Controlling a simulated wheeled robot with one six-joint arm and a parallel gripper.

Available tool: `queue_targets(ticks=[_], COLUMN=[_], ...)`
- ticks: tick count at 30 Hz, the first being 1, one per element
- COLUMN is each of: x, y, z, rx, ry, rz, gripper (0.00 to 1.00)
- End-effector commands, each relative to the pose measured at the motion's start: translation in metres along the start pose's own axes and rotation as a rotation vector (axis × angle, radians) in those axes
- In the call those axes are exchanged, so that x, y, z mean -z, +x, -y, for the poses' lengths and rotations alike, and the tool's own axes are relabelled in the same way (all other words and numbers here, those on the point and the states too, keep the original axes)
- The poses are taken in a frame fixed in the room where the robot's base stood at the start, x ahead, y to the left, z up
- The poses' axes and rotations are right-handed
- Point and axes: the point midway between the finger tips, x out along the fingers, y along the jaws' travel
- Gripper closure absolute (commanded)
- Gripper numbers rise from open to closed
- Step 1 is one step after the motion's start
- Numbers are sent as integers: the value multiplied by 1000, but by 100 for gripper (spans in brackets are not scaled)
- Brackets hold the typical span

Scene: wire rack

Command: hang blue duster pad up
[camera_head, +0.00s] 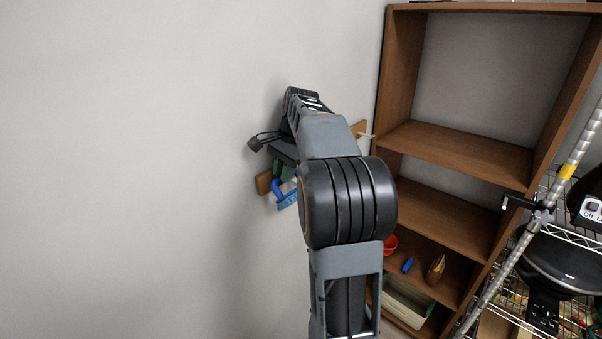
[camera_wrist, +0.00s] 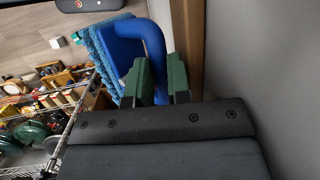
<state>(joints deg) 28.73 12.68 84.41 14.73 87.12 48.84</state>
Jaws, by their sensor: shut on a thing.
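The blue duster pad (camera_head: 287,199) is in my gripper close to the wall, partly hidden by my arm in the head view. In the wrist view the pad (camera_wrist: 118,50) shows a smooth blue curved handle and a textured blue fringe. The handle runs down between the two green fingers of my gripper (camera_wrist: 160,78), which are shut on it. In the head view my gripper (camera_head: 284,170) is in front of a wooden rail (camera_head: 264,182) on the wall. The rail (camera_wrist: 189,45) is right beside the fingers in the wrist view. I cannot tell whether the pad touches a peg.
A light peg (camera_head: 367,136) sticks out at the rail's right end. A brown bookcase (camera_head: 455,155) stands to the right, with an orange-red bowl (camera_head: 390,244) on a lower shelf. A wire rack (camera_head: 575,235) with a metal pole is at far right. The left wall is bare.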

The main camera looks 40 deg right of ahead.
Motion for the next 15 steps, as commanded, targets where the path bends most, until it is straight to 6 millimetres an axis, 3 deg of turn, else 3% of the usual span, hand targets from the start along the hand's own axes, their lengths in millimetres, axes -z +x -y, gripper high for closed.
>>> queue_targets(ticks=[3,15], x=[0,-4], y=[9,3], z=[9,21], rx=[5,25], ry=[-3,-15], rz=[2,-18], gripper=[100,100])
